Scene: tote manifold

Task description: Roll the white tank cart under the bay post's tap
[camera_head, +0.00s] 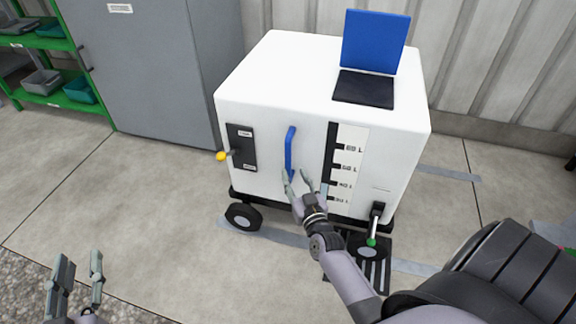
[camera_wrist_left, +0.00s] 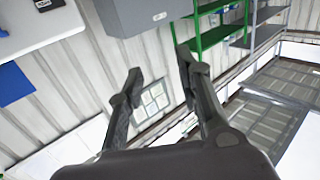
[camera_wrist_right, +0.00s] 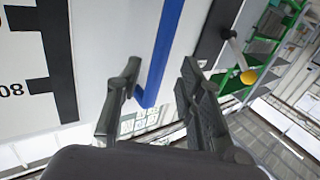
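The white tank cart (camera_head: 285,80) stands on the floor in front of me, with a blue lid (camera_head: 375,40) tilted up over a dark opening. A blue vertical handle (camera_head: 290,152) is on its front face. My right gripper (camera_head: 298,180) is open at the handle's lower end; in the right wrist view the blue handle (camera_wrist_right: 165,45) lies ahead of and between the open fingers (camera_wrist_right: 160,85). I cannot tell if they touch. My left gripper (camera_head: 78,270) is open and empty at lower left, away from the cart; the left wrist view shows its open fingers (camera_wrist_left: 158,75). No bay post or tap is clearly visible.
A grey cabinet (camera_head: 150,70) and green shelving (camera_head: 50,95) stand behind left. Floor at left is clear.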

